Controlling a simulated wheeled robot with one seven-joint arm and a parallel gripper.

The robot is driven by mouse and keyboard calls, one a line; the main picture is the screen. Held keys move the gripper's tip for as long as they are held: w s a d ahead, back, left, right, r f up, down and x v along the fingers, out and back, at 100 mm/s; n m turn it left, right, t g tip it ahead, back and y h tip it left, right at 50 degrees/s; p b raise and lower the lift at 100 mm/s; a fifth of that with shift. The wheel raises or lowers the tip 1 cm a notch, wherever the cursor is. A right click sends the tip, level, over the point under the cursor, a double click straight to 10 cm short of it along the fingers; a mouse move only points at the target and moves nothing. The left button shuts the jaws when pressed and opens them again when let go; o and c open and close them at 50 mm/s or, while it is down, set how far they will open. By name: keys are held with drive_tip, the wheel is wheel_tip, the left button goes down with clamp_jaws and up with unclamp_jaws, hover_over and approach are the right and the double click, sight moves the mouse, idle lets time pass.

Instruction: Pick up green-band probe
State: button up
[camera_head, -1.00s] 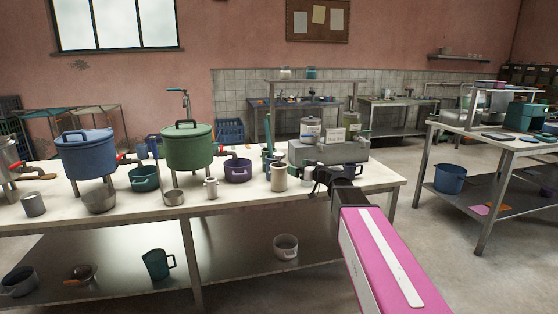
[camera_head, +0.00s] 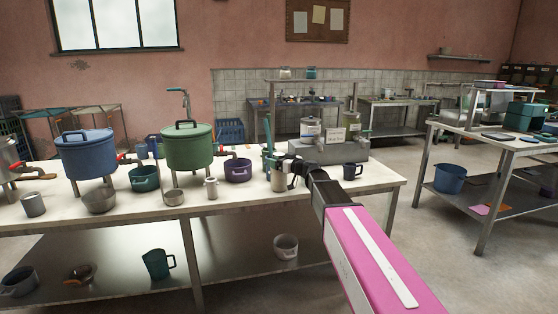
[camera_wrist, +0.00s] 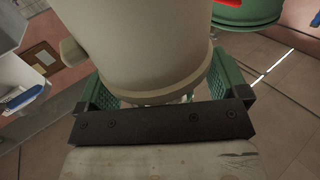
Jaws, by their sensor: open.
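I cannot make out a probe with a green band for certain in either view. A beige cylindrical container (camera_head: 278,179) stands upright on the long table, with slim teal-green upright items (camera_head: 267,156) just left of it; whether these stand in it or behind it is unclear. My gripper (camera_head: 291,173) is at the right side of this container. In the wrist view my gripper (camera_wrist: 165,88) is open, its green fingers on either side of a large beige cylinder (camera_wrist: 140,45), which fills the middle. Contact with the fingers cannot be told.
The long table (camera_head: 235,200) also holds a green pot (camera_head: 188,148), a blue pot (camera_head: 86,156), a purple pot (camera_head: 238,171), a small metal cup (camera_head: 211,188) and a dark mug (camera_head: 352,171). A grey box unit (camera_head: 330,154) stands behind my gripper.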

drive_tip(key=shift+a, duration=0.15)
drive_tip(key=c, duration=1)
drive_tip(key=shift+w, duration=0.1)
